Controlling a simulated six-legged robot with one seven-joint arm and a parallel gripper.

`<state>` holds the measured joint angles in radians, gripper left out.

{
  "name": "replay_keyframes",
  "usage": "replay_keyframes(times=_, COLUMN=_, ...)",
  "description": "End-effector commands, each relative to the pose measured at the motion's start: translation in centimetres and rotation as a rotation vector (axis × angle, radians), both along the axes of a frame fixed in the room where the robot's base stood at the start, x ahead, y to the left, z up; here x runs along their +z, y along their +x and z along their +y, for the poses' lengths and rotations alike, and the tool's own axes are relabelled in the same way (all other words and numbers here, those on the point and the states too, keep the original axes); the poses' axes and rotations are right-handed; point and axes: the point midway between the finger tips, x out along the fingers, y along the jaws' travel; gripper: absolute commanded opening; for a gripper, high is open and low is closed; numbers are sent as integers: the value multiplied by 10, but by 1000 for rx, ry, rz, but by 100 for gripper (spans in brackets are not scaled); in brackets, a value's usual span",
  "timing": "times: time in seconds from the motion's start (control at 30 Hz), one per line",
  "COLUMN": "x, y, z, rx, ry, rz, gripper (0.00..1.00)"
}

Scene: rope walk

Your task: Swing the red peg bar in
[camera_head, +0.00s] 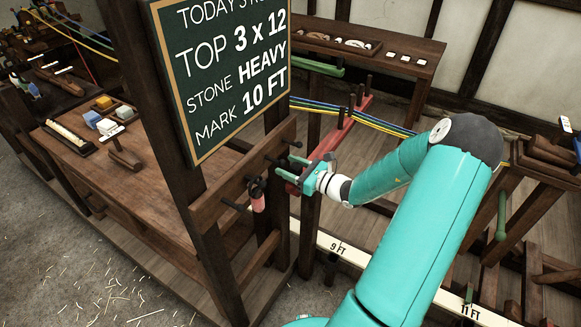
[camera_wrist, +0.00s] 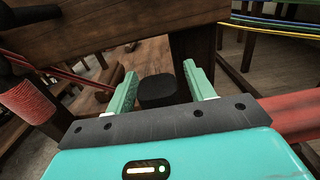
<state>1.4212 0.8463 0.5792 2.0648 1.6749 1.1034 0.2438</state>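The red peg bar (camera_head: 347,122) runs from the back toward my gripper, with dark upright pegs along it. Its near end is partly hidden by my gripper. In the wrist view a red length of it (camera_wrist: 298,112) shows at the right, beside my gripper's body. My gripper (camera_head: 287,170) is at the near end of the bar, close to the dark wooden post. In the wrist view my gripper (camera_wrist: 162,84) is open. A short dark peg (camera_wrist: 157,91) stands between its fingers, with a gap visible on both sides. I cannot tell whether this peg belongs to the bar.
A wooden rail (camera_head: 232,185) with dark pegs and a hanging red spool (camera_head: 257,196) is just left of my gripper. A chalkboard (camera_head: 225,65) hangs above it. Blue and yellow ropes (camera_head: 375,121) cross behind. A white marked strip (camera_head: 375,262) lies below my arm.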

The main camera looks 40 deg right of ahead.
Motion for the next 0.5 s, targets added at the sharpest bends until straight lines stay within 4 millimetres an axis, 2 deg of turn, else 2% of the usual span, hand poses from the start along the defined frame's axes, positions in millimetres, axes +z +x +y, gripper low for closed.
replay_keyframes(times=0.17, x=0, y=-5, z=-2, rx=0, ry=0, rz=0, gripper=54)
replay_keyframes(times=0.27, x=0, y=-16, z=-6, rx=-2, ry=-2, rz=2, gripper=54)
replay_keyframes(times=0.5, x=0, y=-63, z=-22, rx=-3, ry=-1, rz=1, gripper=54)
